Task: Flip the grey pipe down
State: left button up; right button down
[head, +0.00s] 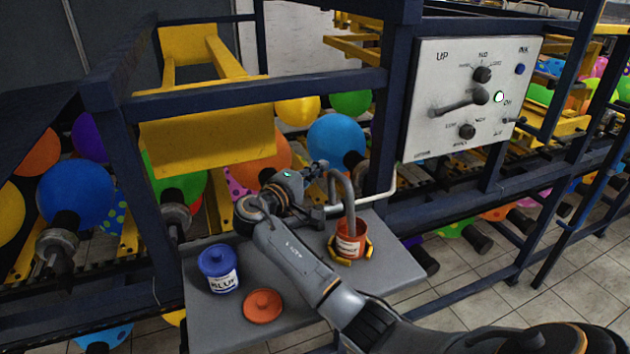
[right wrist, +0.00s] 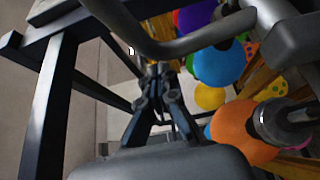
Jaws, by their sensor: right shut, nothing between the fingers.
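The grey pipe (head: 349,188) is a bent tube above the small grey shelf. Its curved part arches up beside my right gripper, and its lower end points down into the open orange can (head: 351,243). My right gripper (head: 318,170) is shut and empty, just left of the top of the bend. In the right wrist view the right gripper (right wrist: 157,72) has its fingers together, and the grey pipe (right wrist: 165,45) curves across the top of the picture, nearer the camera. I cannot tell whether they touch. My left gripper is not in view.
A closed blue can (head: 219,270) and an orange lid (head: 263,306) rest on the grey shelf (head: 215,330). A control panel (head: 470,95) with a lever is at upper right. Dark blue frame bars, a yellow chute (head: 210,138) and balloons stand behind.

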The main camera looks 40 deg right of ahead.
jog(key=shift+s+a+r+m+h+b, duration=0.15)
jog(key=shift+s+m+h+b, duration=0.2)
jog(key=shift+s+m+b, duration=0.5)
jog(key=shift+s+a+f+m+h+b, duration=0.15)
jog(key=shift+s+m+h+b, duration=0.25)
jog(key=shift+b, duration=0.7)
jog(key=shift+r, duration=0.15)
